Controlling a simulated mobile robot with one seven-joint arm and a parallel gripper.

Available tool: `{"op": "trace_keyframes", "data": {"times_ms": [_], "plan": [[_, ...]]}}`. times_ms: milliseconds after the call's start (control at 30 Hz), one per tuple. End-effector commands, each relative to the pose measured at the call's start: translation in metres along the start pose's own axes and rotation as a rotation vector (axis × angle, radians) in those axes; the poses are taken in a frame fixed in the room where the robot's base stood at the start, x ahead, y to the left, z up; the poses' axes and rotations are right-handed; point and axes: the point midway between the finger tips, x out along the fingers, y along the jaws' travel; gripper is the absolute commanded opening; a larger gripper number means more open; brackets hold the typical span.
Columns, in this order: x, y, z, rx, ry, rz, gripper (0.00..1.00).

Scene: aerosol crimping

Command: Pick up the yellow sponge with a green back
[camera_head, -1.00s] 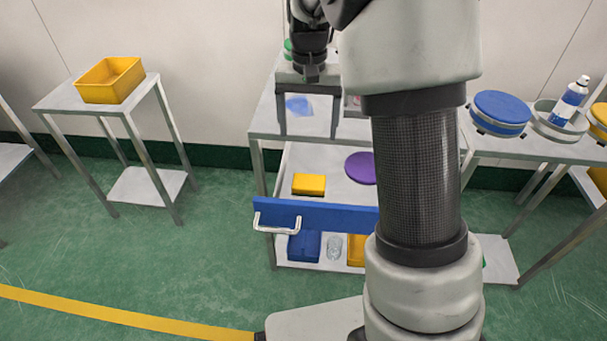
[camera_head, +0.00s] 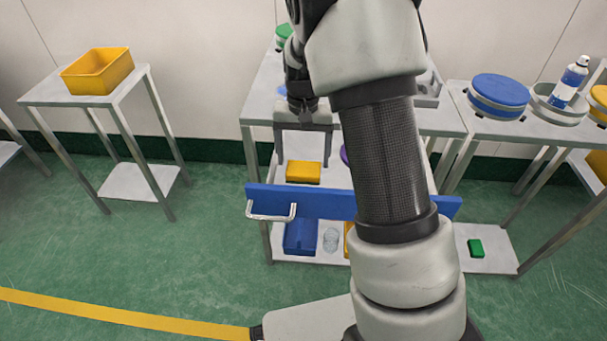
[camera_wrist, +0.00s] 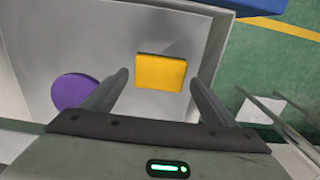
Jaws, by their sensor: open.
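The yellow sponge (camera_head: 303,172) lies flat in the open drawer, yellow face up. It also shows in the wrist view (camera_wrist: 160,72), ahead of and between the fingers; no green side can be made out. My gripper (camera_head: 303,156) is open and empty, pointing down above the drawer. In the head view its fingertips are just above and to either side of the sponge. In the wrist view my gripper (camera_wrist: 158,84) has a finger on each side of the sponge, apart from it.
The drawer's blue front (camera_head: 325,203) has a metal handle (camera_head: 271,213). A purple round thing (camera_wrist: 80,91) lies in the drawer beside the sponge. Below are a blue bin (camera_head: 300,237), a clear glass (camera_head: 331,240) and a small green block (camera_head: 476,248).

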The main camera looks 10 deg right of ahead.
Motion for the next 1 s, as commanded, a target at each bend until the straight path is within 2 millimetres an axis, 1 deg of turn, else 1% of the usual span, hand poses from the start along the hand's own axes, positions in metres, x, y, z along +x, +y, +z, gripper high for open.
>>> {"op": "trace_keyframes", "data": {"times_ms": [33, 100, 200, 367, 400, 567, 600, 767, 867, 967, 1000], "plan": [[0.014, 0.001, 0.001, 0.001, -0.003, 0.001, 0.80], [0.023, 0.001, 0.000, 0.000, -0.002, 0.001, 0.80], [0.028, 0.001, 0.000, 0.000, -0.001, 0.000, 0.80], [0.027, 0.001, 0.000, 0.000, 0.000, 0.000, 0.80], [0.027, 0.001, 0.000, 0.000, 0.000, 0.000, 0.78], [0.027, 0.001, 0.000, 0.000, 0.000, 0.000, 0.51], [0.027, 0.001, 0.000, 0.000, 0.000, 0.000, 0.49], [0.026, 0.001, 0.000, 0.000, 0.000, 0.000, 0.49], [0.023, 0.000, 0.000, 0.000, 0.001, -0.001, 0.48], [0.010, 0.000, -0.001, 0.000, 0.003, -0.002, 0.48], [0.003, 0.000, -0.001, 0.000, 0.003, -0.002, 0.48]]}}
